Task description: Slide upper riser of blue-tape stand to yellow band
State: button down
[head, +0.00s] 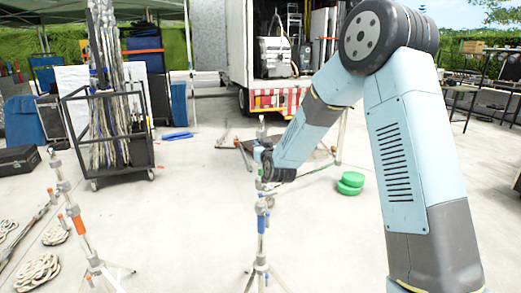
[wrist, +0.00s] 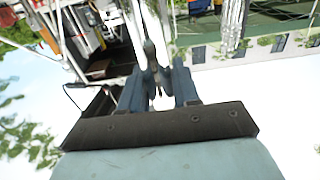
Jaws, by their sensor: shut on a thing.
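The blue-tape stand (head: 261,224) stands upright on the concrete in the middle of the head view, with a blue band on its column and spread legs below. My gripper (head: 263,156) is at its upper part, just below the top fitting, with my wrist covering part of the column. In the wrist view, which is upside down, my gripper (wrist: 158,88) has its two fingers on either side of a thin grey metal part (wrist: 151,52), the stand's upper riser, and is shut on it. I cannot make out a yellow band on the riser.
An orange-tape stand (head: 78,224) is at the left, near coiled ropes (head: 38,270). A pole cart (head: 110,166) stands behind. A white truck (head: 250,60) is at the back. Open concrete lies between.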

aim_at(263, 133)
jog(key=shift+r, duration=2.7)
jog(key=c, duration=0.6)
grip_release()
jog(key=shift+f, duration=0.1)
